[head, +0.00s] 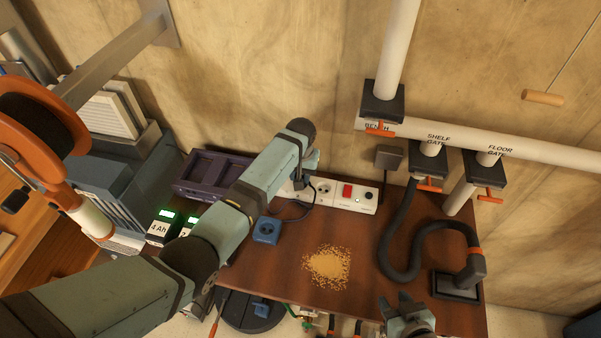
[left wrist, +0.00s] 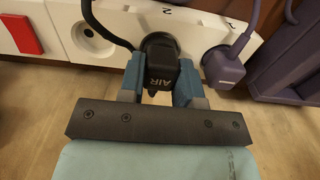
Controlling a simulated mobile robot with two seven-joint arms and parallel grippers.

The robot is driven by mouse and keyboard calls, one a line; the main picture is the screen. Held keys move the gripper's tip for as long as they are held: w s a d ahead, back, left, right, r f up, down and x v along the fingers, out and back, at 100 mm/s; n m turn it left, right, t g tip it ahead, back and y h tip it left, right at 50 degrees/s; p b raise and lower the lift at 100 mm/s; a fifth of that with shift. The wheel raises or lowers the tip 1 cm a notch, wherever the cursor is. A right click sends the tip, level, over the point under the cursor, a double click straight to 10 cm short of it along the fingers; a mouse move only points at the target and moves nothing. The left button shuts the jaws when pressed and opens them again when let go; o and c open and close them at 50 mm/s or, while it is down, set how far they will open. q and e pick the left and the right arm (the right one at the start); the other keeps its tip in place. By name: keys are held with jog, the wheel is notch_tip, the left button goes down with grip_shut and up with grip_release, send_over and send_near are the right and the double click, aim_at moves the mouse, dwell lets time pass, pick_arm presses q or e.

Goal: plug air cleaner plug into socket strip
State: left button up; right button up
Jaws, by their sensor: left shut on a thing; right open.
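The black air cleaner plug, marked AIR (left wrist: 158,72), is between the fingers of my left gripper (left wrist: 160,88), with its cable running up and left. It is up against the white socket strip (left wrist: 35,25), over one socket; I cannot tell how deep it sits. A free socket (left wrist: 92,40) lies left of it, and a purple plug (left wrist: 225,65) is at the strip to its right. In the head view, my left gripper (head: 299,183) reaches the left part of the strip (head: 352,198), and my arm hides some of it. My right gripper (head: 396,306) is open and empty at the bench's front.
A pile of sawdust (head: 328,265) and a blue socket block (head: 267,230) lie on the brown bench (head: 300,285). A purple crate (head: 207,172) stands behind my left arm. A dark hose (head: 392,235) curls at the right. White pipes with orange-handled gates line the wall.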

pick_arm(q)
jog(key=shift+f, duration=0.45)
dwell(0.9)
dwell(0.6)
jog(key=o, duration=1.6)
jog(key=shift+c, duration=0.2)
jog(key=shift+r, duration=0.15)
jog(key=shift+r, duration=3.4)
